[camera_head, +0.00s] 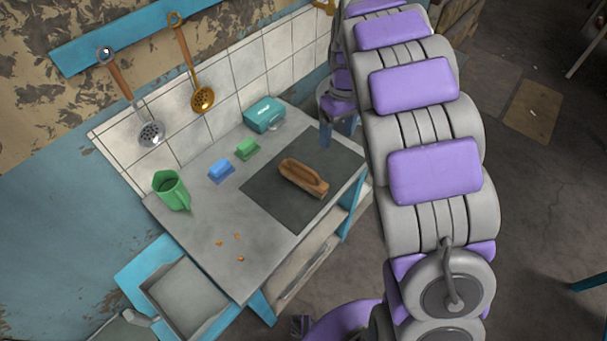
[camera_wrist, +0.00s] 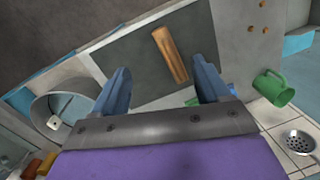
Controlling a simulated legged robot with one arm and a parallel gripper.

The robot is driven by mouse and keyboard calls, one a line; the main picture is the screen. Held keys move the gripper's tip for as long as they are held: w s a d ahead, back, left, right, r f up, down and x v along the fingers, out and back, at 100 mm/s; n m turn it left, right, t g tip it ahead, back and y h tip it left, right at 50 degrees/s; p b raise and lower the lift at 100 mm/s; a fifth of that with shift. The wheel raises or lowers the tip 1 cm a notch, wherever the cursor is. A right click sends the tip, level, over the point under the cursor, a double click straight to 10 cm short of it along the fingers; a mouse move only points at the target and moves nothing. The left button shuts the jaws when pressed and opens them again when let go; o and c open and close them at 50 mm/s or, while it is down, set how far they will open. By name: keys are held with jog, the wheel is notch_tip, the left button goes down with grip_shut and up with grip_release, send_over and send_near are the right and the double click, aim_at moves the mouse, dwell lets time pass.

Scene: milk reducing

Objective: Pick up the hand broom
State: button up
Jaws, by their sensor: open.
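The hand broom (camera_head: 303,178) is a brown, wooden-looking piece lying on a dark square panel (camera_head: 268,204) on the grey counter. In the wrist view the hand broom (camera_wrist: 171,54) lies beyond the fingertips, between the two blue fingers as seen from there. My gripper (camera_wrist: 160,63) is open and empty. In the head view its blue fingers show partly behind my arm, at the back right of the counter and apart from the hand broom. The rest of the gripper is mostly hidden there.
A green pitcher (camera_head: 171,190) stands at the counter's left. A blue block (camera_head: 221,170), a green block (camera_head: 247,148) and a teal container (camera_head: 264,115) sit along the back. Orange crumbs (camera_head: 238,237) lie near the front. A skimmer (camera_head: 151,134) and a ladle (camera_head: 203,99) hang on the wall.

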jog(key=w+a+f+n+p, duration=0.1)
jog(key=w+a+f+n, duration=0.25)
jog(key=w+a, duration=0.2)
jog(key=b, duration=0.2)
send_over(304, 175)
jog(key=w, duration=0.1)
jog(key=shift+y, duration=0.4)
jog(key=f, duration=0.8)
jog(key=d+f, duration=0.1)
jog(key=f, duration=0.3)
jog(key=shift+f, duration=0.15)
jog(key=shift+s+a+f+b, duration=0.15)
jog(key=shift+f+b, duration=0.2)
jog(key=shift+f, duration=0.65)
jog(key=shift+s+a+f+b, duration=0.15)
jog(key=shift+f+b, duration=0.25)
jog(key=shift+f, duration=0.6)
jog(key=shift+a+f+b, duration=0.2)
jog(key=shift+f+b, duration=0.15)
jog(key=shift+f, duration=0.65)
jog(key=c, duration=1.2)
